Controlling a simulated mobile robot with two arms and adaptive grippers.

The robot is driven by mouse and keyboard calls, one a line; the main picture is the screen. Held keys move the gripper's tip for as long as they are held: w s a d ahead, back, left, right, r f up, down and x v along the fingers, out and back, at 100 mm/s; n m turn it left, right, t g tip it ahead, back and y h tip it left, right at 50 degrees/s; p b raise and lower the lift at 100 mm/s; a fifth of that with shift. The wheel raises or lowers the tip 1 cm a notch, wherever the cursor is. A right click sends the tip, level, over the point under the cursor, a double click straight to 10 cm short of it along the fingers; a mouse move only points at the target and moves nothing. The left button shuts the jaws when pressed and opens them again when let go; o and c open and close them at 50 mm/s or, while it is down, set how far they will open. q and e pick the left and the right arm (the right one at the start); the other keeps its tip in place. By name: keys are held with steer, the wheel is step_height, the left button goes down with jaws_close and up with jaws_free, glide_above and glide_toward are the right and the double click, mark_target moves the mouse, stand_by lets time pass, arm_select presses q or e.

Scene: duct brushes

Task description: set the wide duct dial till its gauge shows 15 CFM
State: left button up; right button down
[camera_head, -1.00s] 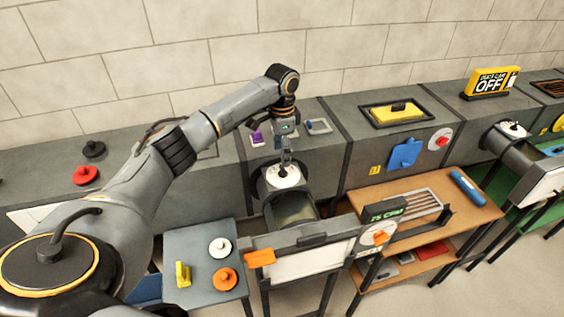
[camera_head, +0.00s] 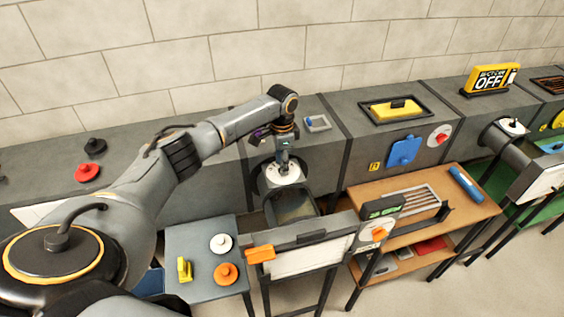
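A round white dial (camera_head: 285,174) sits on top of the grey duct (camera_head: 292,205) in the middle. My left gripper (camera_head: 283,166) points down at the dial's centre, with its fingertips at the knob. The fingers are small and dark here, so I cannot tell whether they are closed on the knob. A dark gauge with green digits (camera_head: 385,208) stands to the right of this duct. Its number is too blurred to read surely. My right gripper is not in view.
A grey side table (camera_head: 200,270) holds a white knob piece, an orange one and a yellow one. A wooden shelf (camera_head: 420,205) stands right of the duct, with a blue cylinder (camera_head: 466,185). A yellow OFF sign (camera_head: 490,79) stands at the back right.

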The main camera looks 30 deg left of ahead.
arm_select(q)
steer(key=shift+r+n+p, duration=0.1)
steer(key=shift+n+p, duration=0.2)
steer(key=shift+p, duration=0.15)
steer(key=shift+d+n+p, duration=0.1)
steer(key=shift+n+p, duration=0.8)
steer(key=shift+p, duration=0.05)
steer(key=shift+n+p, duration=1.25)
steer(key=shift+n, duration=0.35)
steer(key=o, duration=1.2)
steer(key=shift+c, duration=0.2)
